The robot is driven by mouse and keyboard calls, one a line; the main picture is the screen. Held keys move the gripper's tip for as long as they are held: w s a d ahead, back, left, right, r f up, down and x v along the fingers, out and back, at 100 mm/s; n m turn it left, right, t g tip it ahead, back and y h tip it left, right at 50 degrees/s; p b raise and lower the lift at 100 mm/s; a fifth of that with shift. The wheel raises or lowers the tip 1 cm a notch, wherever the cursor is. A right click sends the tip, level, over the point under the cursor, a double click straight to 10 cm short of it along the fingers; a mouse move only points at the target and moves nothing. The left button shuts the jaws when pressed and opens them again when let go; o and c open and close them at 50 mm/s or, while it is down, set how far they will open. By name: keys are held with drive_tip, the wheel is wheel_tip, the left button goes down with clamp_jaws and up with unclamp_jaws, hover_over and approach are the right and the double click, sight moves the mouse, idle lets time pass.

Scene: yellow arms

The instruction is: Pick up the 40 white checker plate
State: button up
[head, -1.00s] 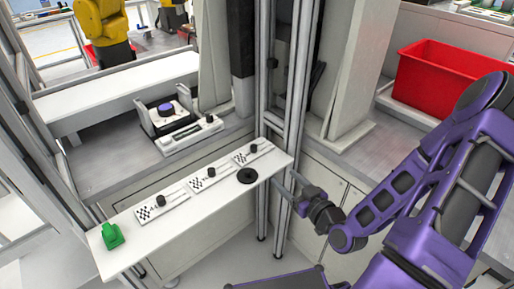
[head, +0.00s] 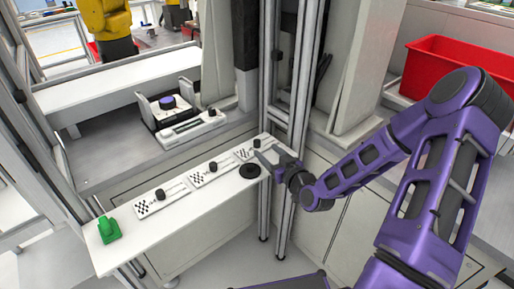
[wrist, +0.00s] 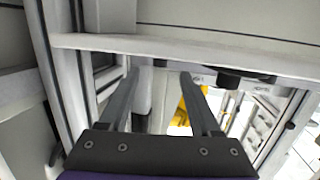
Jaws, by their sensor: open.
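Three white plates, each with a black checker pattern and a dark knob, lie in a row on a white shelf (head: 120,260): a left plate (head: 150,208), a middle plate (head: 200,179) and a right plate (head: 248,153). Their markings are too small to read, so I cannot tell which is the 40 plate. My gripper (head: 268,155) is open and empty at the shelf's right end, closest to the right plate and a black round disc (head: 250,171). In the wrist view its two fingers (wrist: 161,75) stand apart with nothing between them.
A green block (head: 109,231) stands at the shelf's left end. A metal frame post (head: 270,80) rises behind the right end. A white device (head: 190,130) sits on the bench behind. A red bin (head: 450,70) is at the back right.

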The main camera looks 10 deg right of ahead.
sight(259, 143)
drive_tip(key=x, duration=0.5)
drive_tip(key=shift+w+r, duration=0.1)
drive_tip(key=shift+r, duration=0.1)
clamp_jaws()
